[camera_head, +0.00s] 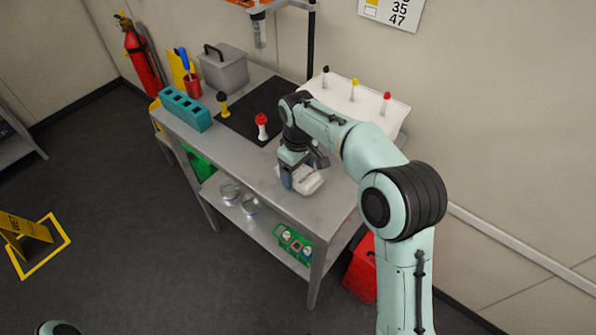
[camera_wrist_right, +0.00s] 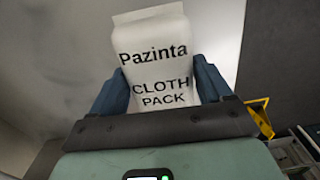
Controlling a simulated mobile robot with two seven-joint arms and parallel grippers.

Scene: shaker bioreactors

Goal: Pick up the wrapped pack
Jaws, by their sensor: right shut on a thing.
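The wrapped pack (camera_wrist_right: 152,62) is a white packet marked "Pazinta CLOTH PACK". In the right wrist view it sits between the two blue fingers of my right gripper (camera_wrist_right: 160,92), which is shut on it. In the head view the white pack (camera_head: 309,182) is at the front right part of the grey table (camera_head: 245,165). My right gripper (camera_head: 300,178) reaches it from above and hides part of it. I cannot tell whether the pack touches the tabletop. My left gripper is out of view.
A black mat (camera_head: 240,123) holds a red-topped bottle (camera_head: 262,127) and a yellow-and-black one (camera_head: 222,103). A teal rack (camera_head: 185,108), a grey box (camera_head: 223,68) and a white tray (camera_head: 340,97) with several small items stand around it.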

